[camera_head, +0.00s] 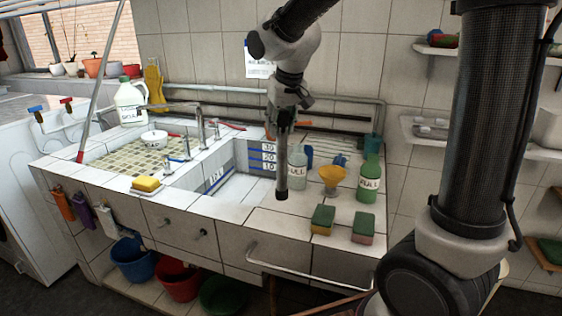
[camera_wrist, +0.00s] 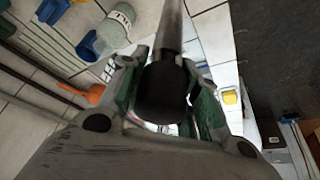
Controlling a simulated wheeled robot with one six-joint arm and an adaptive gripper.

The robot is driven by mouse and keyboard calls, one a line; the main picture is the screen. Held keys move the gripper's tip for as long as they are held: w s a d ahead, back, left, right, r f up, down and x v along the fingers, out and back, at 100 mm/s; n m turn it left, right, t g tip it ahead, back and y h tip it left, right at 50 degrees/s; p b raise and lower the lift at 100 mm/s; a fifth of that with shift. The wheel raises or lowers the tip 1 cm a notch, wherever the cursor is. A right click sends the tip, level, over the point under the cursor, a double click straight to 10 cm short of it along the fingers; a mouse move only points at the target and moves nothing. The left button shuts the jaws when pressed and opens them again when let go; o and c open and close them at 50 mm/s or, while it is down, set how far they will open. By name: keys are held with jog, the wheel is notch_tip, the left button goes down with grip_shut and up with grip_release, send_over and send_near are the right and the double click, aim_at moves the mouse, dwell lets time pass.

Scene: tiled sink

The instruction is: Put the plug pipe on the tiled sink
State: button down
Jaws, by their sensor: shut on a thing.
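The plug pipe (camera_head: 282,170) is a dark grey tube with a black lower end. It hangs upright in my gripper (camera_head: 284,128). My gripper is shut on its upper part. In the wrist view the grey pipe (camera_wrist: 171,28) runs away from between the green-edged fingers of my gripper (camera_wrist: 165,82), with a black end close to the camera. The tiled sink (camera_head: 225,207) is white, with a basin under and left of the arm. The pipe's lower end is over the tiled top right of the basin. I cannot tell whether it touches.
Close right of the pipe stand a clear bottle (camera_head: 297,168), a yellow funnel (camera_head: 331,177) and a green bottle (camera_head: 369,180). Sponges (camera_head: 322,219) lie near the front edge. Taps (camera_head: 201,130) stand left of the basin. A rail (camera_head: 300,270) runs along the front.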

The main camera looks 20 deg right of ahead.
aim_at(280, 142)
jog(key=shift+f, duration=2.75)
jog(key=c, duration=1.1)
grip_release()
jog(key=shift+o, duration=0.2)
jog(key=v, duration=1.2)
jog(key=shift+s, duration=0.1)
jog(key=s+d+f, duration=0.1)
jog(key=s+d, duration=0.3)
jog(key=s, duration=0.3)
jog(key=s+d+f+m, duration=0.1)
jog(key=s+d+f, duration=0.1)
jog(key=s+d, duration=0.3)
jog(key=s+d+f, duration=0.1)
jog(key=s+d, duration=0.4)
jog(key=s, duration=0.6)
jog(key=shift+s+d+f+m+h, duration=0.15)
jog(key=shift+d+f+m+h, duration=0.05)
jog(key=shift+f+m+h, duration=0.1)
